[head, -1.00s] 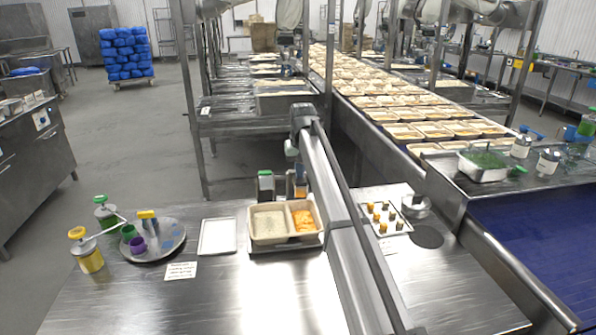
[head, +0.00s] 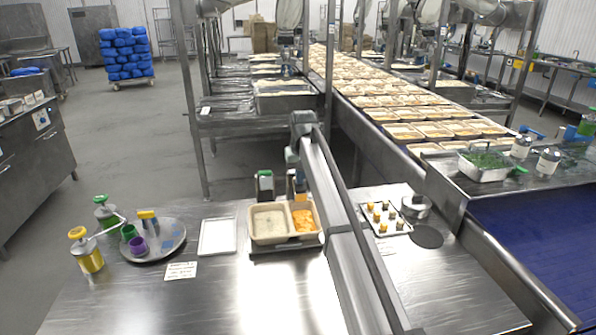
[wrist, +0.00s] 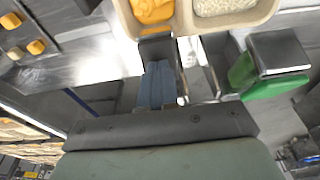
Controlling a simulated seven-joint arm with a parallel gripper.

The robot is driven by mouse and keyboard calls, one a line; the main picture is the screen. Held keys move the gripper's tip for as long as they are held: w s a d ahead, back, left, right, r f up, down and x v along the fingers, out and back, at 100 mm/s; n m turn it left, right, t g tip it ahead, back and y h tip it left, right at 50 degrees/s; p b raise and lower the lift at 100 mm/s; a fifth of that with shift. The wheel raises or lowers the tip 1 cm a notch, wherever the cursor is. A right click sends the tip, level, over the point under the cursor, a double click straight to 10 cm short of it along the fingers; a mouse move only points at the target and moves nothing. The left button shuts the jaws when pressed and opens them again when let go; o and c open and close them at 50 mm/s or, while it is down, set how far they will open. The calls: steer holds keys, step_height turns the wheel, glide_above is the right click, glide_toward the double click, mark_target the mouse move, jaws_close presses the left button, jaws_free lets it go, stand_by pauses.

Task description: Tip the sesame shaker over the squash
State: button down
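The squash (head: 303,219) is orange and fills the right compartment of a cream tray (head: 268,242); it also shows at the top of the wrist view (wrist: 152,8). Pale rice (head: 268,222) lies in the left compartment. Two shaker-like metal cans (head: 548,162) stand on the right-hand steel shelf; I cannot tell which holds sesame.
A small tray of yellow and dark pieces (head: 388,218) and a round steel pot (head: 417,206) stand right of my arm. An empty white tray (head: 217,237) lies left. A round plate (head: 155,250) with coloured cups and yellow bottle (head: 87,252) are farther left.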

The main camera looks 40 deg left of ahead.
steer(key=shift+r, duration=0.1)
stand_by(0.5)
steer(key=shift+w+a+r, duration=0.25)
steer(key=shift+r, duration=0.75)
steer(key=shift+w+a+r, duration=0.2)
steer(key=shift+r, duration=0.75)
steer(key=shift+w+a+r, duration=0.25)
steer(key=shift+r, duration=0.75)
